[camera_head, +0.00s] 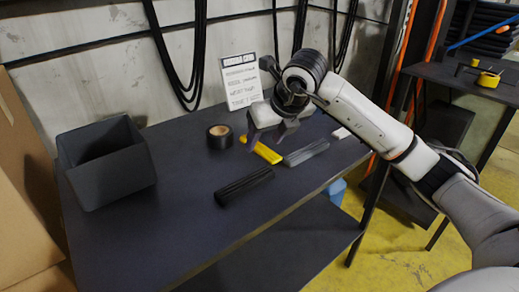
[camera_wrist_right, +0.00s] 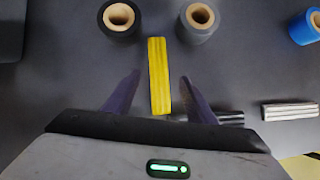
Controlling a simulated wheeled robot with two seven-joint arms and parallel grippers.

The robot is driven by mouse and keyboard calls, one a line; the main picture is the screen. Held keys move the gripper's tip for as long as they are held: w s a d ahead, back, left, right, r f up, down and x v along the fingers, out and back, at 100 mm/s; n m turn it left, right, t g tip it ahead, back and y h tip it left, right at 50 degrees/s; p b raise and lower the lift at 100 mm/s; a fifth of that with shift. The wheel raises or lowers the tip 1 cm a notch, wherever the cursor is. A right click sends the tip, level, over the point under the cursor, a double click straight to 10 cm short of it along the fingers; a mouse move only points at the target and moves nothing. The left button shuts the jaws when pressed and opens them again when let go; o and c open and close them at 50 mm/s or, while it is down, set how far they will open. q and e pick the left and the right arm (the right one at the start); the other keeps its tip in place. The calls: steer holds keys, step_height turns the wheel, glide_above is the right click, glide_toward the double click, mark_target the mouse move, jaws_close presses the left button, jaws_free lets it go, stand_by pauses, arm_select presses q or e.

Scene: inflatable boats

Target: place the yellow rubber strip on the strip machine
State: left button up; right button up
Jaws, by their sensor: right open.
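The yellow rubber strip (camera_head: 262,151) lies on the dark table, partly hidden behind my right gripper in the head view. My right gripper (camera_head: 268,138) is open and empty over it. In the right wrist view the yellow strip (camera_wrist_right: 158,65) runs lengthwise between the two spread fingers of my right gripper (camera_wrist_right: 160,80), with visible gaps on both sides. Whether the fingertips reach down beside the strip cannot be told. I cannot make out a strip machine in either view. My left gripper is not in view.
A black strip (camera_head: 245,186), a grey strip (camera_head: 306,152) and a white strip (camera_wrist_right: 290,111) lie nearby. A black tape roll (camera_head: 220,137), a grey roll (camera_wrist_right: 197,22) and a blue roll (camera_wrist_right: 306,27) stand around.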

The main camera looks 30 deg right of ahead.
steer(key=shift+x, duration=0.85)
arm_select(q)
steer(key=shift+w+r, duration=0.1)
arm_select(e)
steer(key=c, duration=1.2)
jaws_close()
